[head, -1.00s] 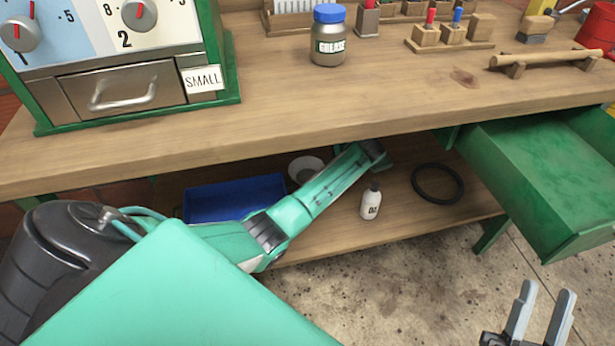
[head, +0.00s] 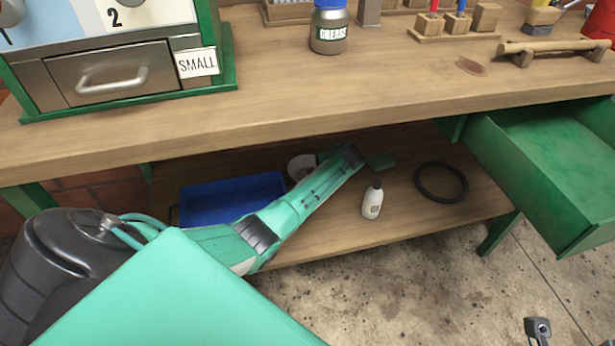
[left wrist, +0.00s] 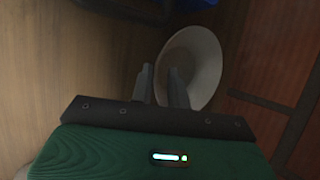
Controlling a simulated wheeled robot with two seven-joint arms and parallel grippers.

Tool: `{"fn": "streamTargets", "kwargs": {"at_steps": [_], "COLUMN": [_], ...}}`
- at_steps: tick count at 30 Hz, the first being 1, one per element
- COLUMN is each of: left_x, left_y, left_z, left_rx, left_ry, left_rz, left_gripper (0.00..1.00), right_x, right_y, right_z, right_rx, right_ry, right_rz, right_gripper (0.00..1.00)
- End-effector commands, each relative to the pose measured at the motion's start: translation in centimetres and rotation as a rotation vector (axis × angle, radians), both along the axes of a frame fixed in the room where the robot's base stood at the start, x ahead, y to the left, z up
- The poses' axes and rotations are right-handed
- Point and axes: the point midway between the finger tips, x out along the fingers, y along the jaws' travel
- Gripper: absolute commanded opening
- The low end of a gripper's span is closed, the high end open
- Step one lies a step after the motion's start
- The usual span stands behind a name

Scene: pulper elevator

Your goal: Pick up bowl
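A pale round bowl (head: 298,163) is on the lower shelf, right of a blue tray, partly hidden behind my left arm in the head view. In the left wrist view the bowl (left wrist: 203,60) shows its hollow side. My left gripper (left wrist: 160,70) is at its near rim, with a gap between the fingers. One finger appears outside the rim and the other overlaps the bowl's hollow. Whether they touch it I cannot tell. In the head view the left fingers are hidden under the bench. A small grey part of my right gripper (head: 538,328) shows at the lower right edge.
A blue tray (head: 230,198), a white bottle (head: 372,201) and a black ring (head: 441,181) are on the lower shelf (head: 410,215). The workbench top (head: 350,90) overhangs it. A green drawer (head: 545,165) sticks out at the right.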

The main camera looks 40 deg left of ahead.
Motion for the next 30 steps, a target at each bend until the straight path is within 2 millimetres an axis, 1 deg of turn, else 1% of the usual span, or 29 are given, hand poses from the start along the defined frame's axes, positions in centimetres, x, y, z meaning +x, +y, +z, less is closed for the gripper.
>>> {"fn": "streamTargets", "kwargs": {"at_steps": [1, 6, 14, 15, 17, 18, 30], "left_x": [0.0, 0.0, -0.1, -0.1, -0.1, -0.1, -0.1], "left_y": [0.4, 1.5, 1.7, 1.7, 1.7, 1.7, 1.6], "left_z": [-1.2, -2.5, -2.6, -2.6, -2.6, -2.6, -2.6], "left_rx": [0.001, 0.001, 0.0, 0.0, 0.0, 0.0, 0.0], "left_ry": [0.001, 0.0, 0.0, 0.0, 0.0, 0.0, 0.002], "left_rz": [0.0, 0.0, 0.0, 0.0, 0.0, 0.0, 0.0], "left_gripper": [0.17, 0.17, 0.17, 0.15, 0.03, 0.0, 0.0], "right_x": [0.0, -0.1, -0.1, -0.1, -0.1, -0.1, -0.1], "right_y": [0.0, 0.0, 0.0, 0.0, 0.0, 0.0, 0.0], "right_z": [-0.3, 0.2, 0.5, 0.5, 0.5, 0.5, 0.4], "right_rx": [0.002, 0.006, 0.006, 0.006, 0.006, 0.006, 0.005], "right_ry": [-0.017, -0.046, -0.05, -0.05, -0.05, -0.05, -0.05], "right_rz": [0.0, 0.0, 0.0, 0.0, 0.0, 0.0, 0.001], "right_gripper": [0.36, 0.36, 0.36, 0.36, 0.36, 0.36, 0.36]}}
